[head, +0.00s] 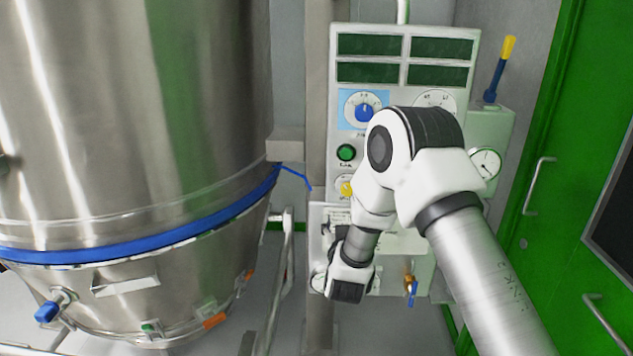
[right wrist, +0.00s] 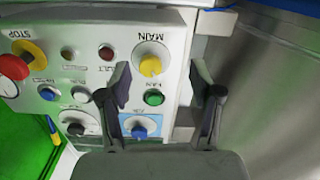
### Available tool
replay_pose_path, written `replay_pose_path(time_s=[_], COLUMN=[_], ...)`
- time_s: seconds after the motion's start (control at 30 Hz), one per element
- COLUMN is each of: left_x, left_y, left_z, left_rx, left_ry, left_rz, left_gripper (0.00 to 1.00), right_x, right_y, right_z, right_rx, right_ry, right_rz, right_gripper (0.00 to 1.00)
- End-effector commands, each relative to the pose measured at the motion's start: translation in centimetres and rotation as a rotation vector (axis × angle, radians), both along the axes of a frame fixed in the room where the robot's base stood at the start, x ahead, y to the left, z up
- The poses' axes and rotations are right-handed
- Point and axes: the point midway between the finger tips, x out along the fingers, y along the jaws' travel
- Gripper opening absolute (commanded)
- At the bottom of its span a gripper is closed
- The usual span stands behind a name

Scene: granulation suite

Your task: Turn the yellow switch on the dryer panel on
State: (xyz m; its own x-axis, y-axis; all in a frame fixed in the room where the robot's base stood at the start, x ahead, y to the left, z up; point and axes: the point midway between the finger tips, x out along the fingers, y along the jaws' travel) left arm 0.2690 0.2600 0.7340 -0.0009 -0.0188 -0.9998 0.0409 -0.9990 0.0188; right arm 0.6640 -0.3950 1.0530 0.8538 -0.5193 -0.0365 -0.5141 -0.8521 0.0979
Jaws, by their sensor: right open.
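In the head view the yellow switch (head: 346,188) is partly hidden by my right arm. My right gripper (right wrist: 165,82) is open and empty, with one finger left of the switch and the other right of it, past the panel edge. In the head view my right gripper (head: 336,240) shows only in part, low before the panel. I cannot tell the switch's setting. My left gripper is not in view.
A green button (right wrist: 153,98) and a blue knob (right wrist: 140,130) are close to the switch. A red stop button (right wrist: 15,67) is at the panel's far side. A large steel vessel (head: 130,110) stands left of the panel. Green doors (head: 560,150) are at the right.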

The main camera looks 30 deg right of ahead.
Motion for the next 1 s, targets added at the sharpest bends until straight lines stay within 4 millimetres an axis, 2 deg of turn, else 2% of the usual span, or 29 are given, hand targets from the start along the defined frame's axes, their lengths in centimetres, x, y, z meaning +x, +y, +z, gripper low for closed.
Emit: replay_pose_path(time_s=[0.03, 0.13, 0.27, 0.6, 0.9, 0.97, 1.0], left_x=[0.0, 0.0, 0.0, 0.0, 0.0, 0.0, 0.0], left_y=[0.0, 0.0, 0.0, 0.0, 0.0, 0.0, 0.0], left_z=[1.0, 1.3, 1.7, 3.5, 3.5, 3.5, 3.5], left_rx=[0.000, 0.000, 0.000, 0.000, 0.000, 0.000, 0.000], left_ry=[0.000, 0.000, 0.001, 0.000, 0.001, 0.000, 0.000], left_rz=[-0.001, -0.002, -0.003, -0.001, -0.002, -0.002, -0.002], left_gripper=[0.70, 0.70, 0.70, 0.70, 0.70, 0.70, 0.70], right_x=[0.2, 0.5, 1.5, 6.5, 7.1, 7.1, 7.1], right_y=[-0.3, -0.4, -1.0, -4.1, -4.4, -4.4, -4.4], right_z=[2.6, 4.5, 4.7, 4.5, 4.3, 4.3, 4.3], right_rx=[0.005, 0.009, 0.009, 0.008, 0.008, 0.008, 0.008], right_ry=[-0.027, -0.054, -0.059, -0.055, -0.054, -0.054, -0.054], right_rz=[-0.006, -0.007, -0.007, -0.006, -0.004, -0.004, -0.004], right_gripper=[0.64, 0.64, 0.64, 0.64, 0.64, 0.43, 0.29])
